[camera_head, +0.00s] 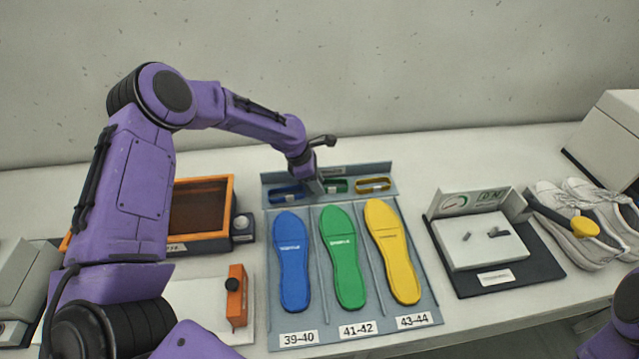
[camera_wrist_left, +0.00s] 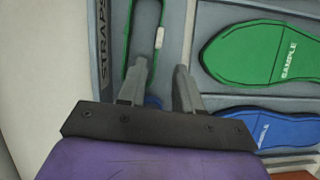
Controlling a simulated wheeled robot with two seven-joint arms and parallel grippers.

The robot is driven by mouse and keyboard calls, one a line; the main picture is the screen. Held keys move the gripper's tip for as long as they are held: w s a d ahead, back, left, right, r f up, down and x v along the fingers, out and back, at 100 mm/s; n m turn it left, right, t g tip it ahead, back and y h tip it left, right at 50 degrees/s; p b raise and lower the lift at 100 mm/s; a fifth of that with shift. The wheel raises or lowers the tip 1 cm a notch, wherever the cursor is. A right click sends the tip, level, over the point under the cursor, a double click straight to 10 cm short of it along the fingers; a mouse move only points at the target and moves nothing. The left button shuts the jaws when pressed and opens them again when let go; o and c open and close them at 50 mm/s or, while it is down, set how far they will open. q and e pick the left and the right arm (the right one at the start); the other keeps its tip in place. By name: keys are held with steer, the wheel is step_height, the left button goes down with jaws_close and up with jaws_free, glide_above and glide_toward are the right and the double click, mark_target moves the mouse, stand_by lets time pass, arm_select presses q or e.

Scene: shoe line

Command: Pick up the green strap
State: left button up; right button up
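The green strap (camera_head: 336,185) lies in the middle of the strap tray (camera_head: 376,170), between a blue strap (camera_head: 287,194) and a yellow strap (camera_head: 373,185). In the left wrist view the green strap (camera_wrist_left: 140,35) is a long loop with a small white piece on its side. My left gripper (camera_head: 314,186) hangs over the tray near the green strap's left end. In the left wrist view its two fingers (camera_wrist_left: 161,68) are apart with nothing between them. One fingertip is close to the strap's near end; contact cannot be told.
Blue, green (camera_head: 343,255) and yellow insoles lie in a grey rack in front of the straps. An orange-edged box (camera_head: 234,208) stands left. A gauge device (camera_head: 483,240) and white shoes (camera_head: 600,220) stand right. A wall runs behind the table.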

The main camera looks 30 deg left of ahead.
arm_select(q)
steer(key=shift+w+d+f, duration=0.1)
steer(key=shift+w+f, duration=0.3)
steer(key=shift+f, duration=0.2)
steer(key=shift+w+d+f, duration=0.1)
steer(key=shift+w+f, duration=0.3)
steer(key=shift+f, duration=0.15)
steer(key=shift+s+r, duration=0.3)
steer(key=shift+s, duration=0.1)
steer(key=shift+c, duration=0.3)
steer(key=c, duration=0.5)
jaws_close()
